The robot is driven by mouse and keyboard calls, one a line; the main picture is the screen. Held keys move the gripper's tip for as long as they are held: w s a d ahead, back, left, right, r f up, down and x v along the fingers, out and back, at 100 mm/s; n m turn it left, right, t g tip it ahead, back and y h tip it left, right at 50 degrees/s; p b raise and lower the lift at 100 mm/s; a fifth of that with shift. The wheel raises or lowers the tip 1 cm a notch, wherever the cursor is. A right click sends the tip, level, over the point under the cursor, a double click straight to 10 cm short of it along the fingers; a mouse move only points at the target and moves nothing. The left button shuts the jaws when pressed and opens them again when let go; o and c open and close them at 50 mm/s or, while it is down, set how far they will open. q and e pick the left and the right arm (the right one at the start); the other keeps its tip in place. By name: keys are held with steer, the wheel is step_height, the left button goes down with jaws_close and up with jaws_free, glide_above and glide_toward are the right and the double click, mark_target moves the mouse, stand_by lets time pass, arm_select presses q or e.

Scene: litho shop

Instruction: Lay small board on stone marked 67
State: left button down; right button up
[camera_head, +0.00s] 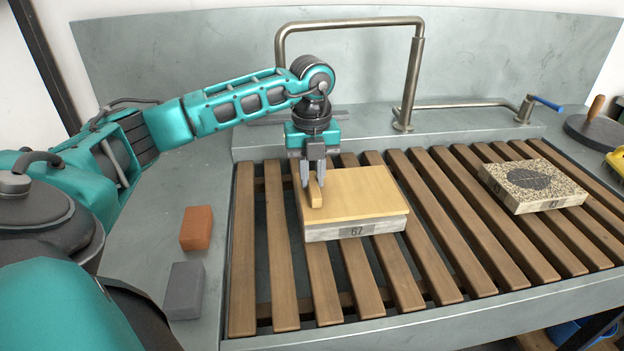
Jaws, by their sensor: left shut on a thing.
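The stone marked 67 (338,232) is a pale grey block lying on the wooden slats. The small board (363,192), a flat tan panel, lies over the top of the stone and covers it almost wholly. A short wooden handle bar (315,192) stands up along the board's left side. My left gripper (314,184) points down over that side, with its fingers on either side of the bar, shut on it. My right gripper is not in view.
A speckled stone with a dark round patch (532,183) lies on the slats (440,235) at the right. A red-brown block (197,228) and a grey block (185,290) lie on the metal counter at the left. A bent metal pipe (410,85) rises behind.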

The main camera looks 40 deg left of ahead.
arm_select(q)
steer(key=shift+f, duration=0.6)
steer(key=shift+f, duration=0.1)
steer(key=c, duration=1)
jaws_free()
step_height(320, 180, up, 12)
steer(key=shift+r+p, duration=0.15)
steer(key=shift+p, duration=0.55)
